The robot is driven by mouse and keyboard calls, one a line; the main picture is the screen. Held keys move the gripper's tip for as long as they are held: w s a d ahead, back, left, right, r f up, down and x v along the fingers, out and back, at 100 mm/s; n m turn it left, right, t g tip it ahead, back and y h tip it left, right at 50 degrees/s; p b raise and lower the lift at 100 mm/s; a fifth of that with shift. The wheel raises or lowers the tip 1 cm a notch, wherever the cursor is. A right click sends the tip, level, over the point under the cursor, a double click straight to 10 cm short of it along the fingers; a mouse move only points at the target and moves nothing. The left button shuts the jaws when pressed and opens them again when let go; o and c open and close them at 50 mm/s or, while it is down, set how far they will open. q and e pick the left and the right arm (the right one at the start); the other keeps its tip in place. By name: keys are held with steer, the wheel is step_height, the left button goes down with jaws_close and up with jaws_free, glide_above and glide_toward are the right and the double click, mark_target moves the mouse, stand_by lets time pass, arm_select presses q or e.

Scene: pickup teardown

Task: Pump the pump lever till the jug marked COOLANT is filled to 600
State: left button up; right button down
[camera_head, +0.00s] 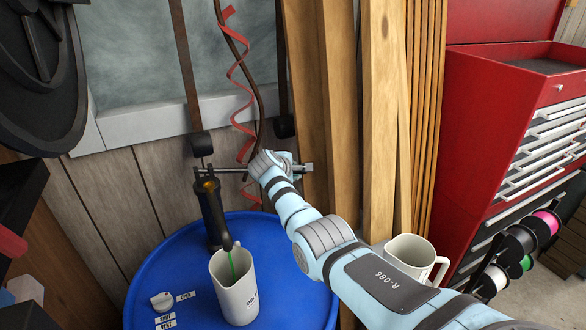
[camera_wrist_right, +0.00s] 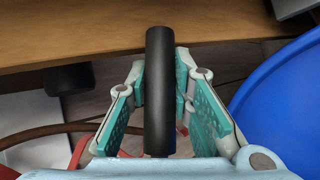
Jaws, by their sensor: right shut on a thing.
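The dark hand pump (camera_head: 211,212) stands on the blue drum (camera_head: 290,235). Its lever (camera_head: 232,170) runs out to the right, roughly level. My right gripper (camera_head: 292,166) is shut on the lever's black grip (camera_wrist_right: 160,85), which sits between both finger pads in the right wrist view. A white jug (camera_head: 232,290) stands on the drum under the spout, with dark lettering partly in view at its right side; I cannot read it fully. A green stream (camera_head: 232,264) runs from the spout into this jug. Its fill level cannot be made out. My left gripper is not in view.
A second white jug (camera_head: 411,252) stands right of the drum, partly behind my right arm. A knob (camera_head: 162,301) with OPEN, SHUT and VENT labels is on the drum top. Wooden planks (camera_head: 340,100) lean behind; a red tool cabinet (camera_head: 490,130) stands at right.

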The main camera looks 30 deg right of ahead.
steer(key=c, duration=1.4)
jaws_free()
steer(key=shift+w+a, duration=0.1)
steer(key=shift+w, duration=0.05)
steer(key=v, duration=1.2)
